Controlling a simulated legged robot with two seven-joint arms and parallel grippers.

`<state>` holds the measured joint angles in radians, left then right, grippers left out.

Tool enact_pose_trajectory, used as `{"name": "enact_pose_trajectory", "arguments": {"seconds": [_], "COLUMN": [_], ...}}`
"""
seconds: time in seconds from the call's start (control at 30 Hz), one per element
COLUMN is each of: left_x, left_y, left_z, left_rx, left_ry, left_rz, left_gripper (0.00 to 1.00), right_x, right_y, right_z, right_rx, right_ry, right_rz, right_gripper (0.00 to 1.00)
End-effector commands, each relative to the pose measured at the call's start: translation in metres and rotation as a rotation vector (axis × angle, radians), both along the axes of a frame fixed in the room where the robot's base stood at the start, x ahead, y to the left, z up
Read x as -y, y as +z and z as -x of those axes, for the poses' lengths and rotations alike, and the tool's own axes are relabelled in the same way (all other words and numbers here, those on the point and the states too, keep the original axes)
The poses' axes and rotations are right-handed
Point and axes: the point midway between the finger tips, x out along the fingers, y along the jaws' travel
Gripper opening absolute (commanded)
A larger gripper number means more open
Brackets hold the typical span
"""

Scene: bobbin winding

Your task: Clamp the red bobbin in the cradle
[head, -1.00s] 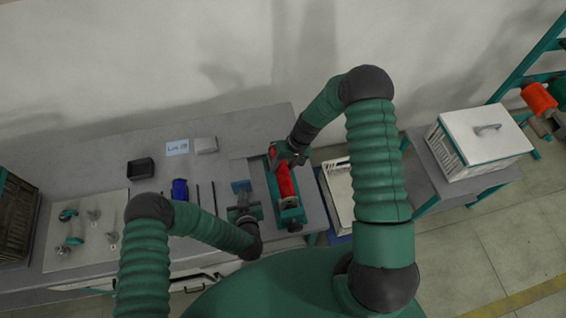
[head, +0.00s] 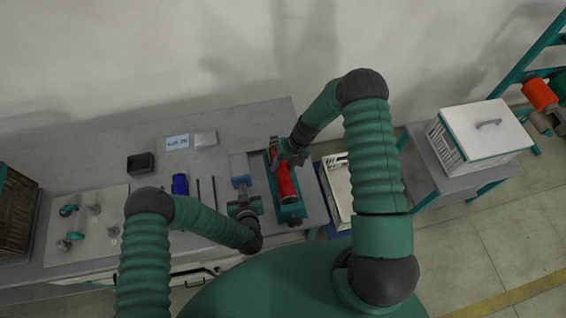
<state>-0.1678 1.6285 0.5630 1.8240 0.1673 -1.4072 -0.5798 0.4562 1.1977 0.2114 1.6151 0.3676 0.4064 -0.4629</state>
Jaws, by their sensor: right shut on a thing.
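The red bobbin (head: 286,184) lies lengthwise in the green cradle (head: 291,212) near the right end of the bench in the head view. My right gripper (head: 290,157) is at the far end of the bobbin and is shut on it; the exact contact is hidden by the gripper. A dark knob shows at the cradle's near end. My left gripper (head: 241,190) is low over the bench, just left of the cradle and apart from the bobbin. Its fingers are too small to tell whether they are open.
On the bench (head: 107,158) are a black tray (head: 141,163), a label card (head: 178,142), a blue spool (head: 180,184), thin dark rods and a pale board with small fittings (head: 85,225).

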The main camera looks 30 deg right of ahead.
Motion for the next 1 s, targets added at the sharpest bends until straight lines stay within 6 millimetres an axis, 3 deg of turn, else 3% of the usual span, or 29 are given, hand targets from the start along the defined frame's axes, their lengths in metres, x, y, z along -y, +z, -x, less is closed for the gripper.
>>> {"name": "enact_pose_trajectory", "arguments": {"seconds": [0.2, 0.23, 0.4, 0.77, 0.87, 1.0], "left_x": [0.0, 0.0, 0.0, 0.0, 0.0, 0.0], "left_y": [0.002, 0.002, 0.002, 0.002, 0.002, 0.002], "left_z": [-0.002, -0.002, -0.002, -0.002, -0.002, -0.002], "left_rx": [0.007, 0.007, 0.007, 0.007, 0.007, 0.006], "left_ry": [0.002, 0.002, 0.002, 0.002, 0.002, 0.002], "left_rz": [0.002, 0.002, 0.002, 0.002, 0.002, 0.001], "left_gripper": [0.0, 0.0, 0.0, 0.0, 0.0, 0.0], "right_x": [0.0, 0.0, 0.0, 0.002, 0.007, 0.019], "right_y": [-0.001, -0.001, -0.001, 0.002, 0.016, 0.049], "right_z": [-0.001, -0.001, 0.0, 0.0, 0.0, 0.002], "right_rx": [0.002, 0.002, 0.001, 0.001, 0.003, 0.005], "right_ry": [0.0, 0.0, 0.001, 0.0, -0.001, 0.0], "right_rz": [0.001, 0.001, 0.0, 0.0, 0.001, 0.003], "right_gripper": [0.0, 0.49, 0.71, 0.73, 0.73, 0.73]}}
